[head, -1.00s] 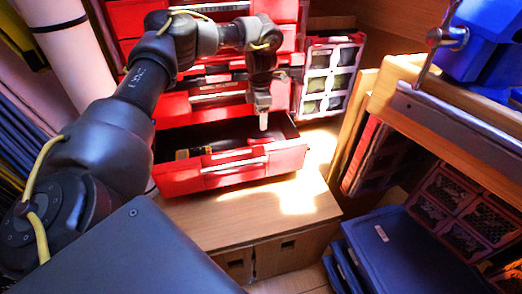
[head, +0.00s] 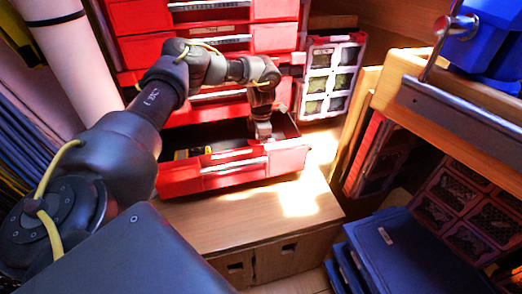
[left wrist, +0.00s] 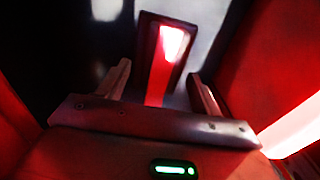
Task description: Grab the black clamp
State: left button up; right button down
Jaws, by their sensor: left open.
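My left gripper (head: 263,134) points down into the right part of an open red drawer (head: 232,172). Its fingertips are hidden there in the head view. In the left wrist view the two fingers (left wrist: 162,78) stand apart. A narrow upright dark and red piece (left wrist: 158,70) with a bright patch of light shows between them, and I cannot tell whether it is the black clamp. No contact with it is clear. In the drawer's left part a black and yellow tool (head: 192,153) is partly visible. I cannot make out the black clamp for certain.
Closed red drawers (head: 215,45) rise behind my arm. The open drawer's red walls stand close around the gripper. A wooden cabinet top (head: 240,215) below is clear. A case with several compartments (head: 330,75) stands to the right, and a wooden shelf (head: 440,110) lies further right.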

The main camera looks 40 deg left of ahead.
pick_arm(q)
jog(key=shift+c, duration=0.3)
jog(key=shift+c, duration=2.3)
grip_shut()
jog(key=shift+r, duration=0.1)
